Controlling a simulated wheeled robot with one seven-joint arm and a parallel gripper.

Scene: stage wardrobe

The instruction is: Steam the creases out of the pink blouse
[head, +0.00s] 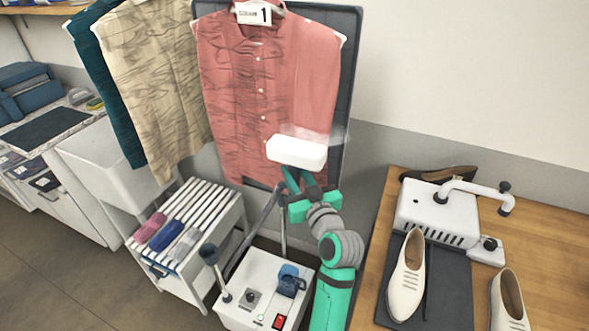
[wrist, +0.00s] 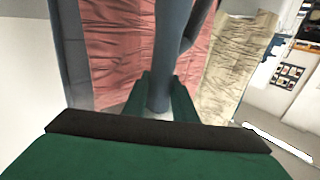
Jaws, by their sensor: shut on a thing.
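The pink blouse (head: 262,85) hangs on a hanger with a number 1 tag (head: 253,13) in front of a dark board (head: 349,75). Dark crease lines cover its left side and middle; its right side looks smoother. My gripper (head: 290,190) is shut on the steamer's handle, and the white steamer head (head: 297,151) is at the blouse's lower right, with faint steam around it. I cannot tell whether the head touches the cloth. In the wrist view the grey handle (wrist: 165,65) rises between my fingers, with the pink blouse (wrist: 118,55) behind it.
A creased beige garment (head: 155,80) and a teal one (head: 105,90) hang to the left. The white steamer base (head: 262,285) stands below, beside a slatted rack (head: 190,230) with folded cloths. At right, a wooden table (head: 550,195) holds pale shoes (head: 407,275) and a white machine (head: 437,213).

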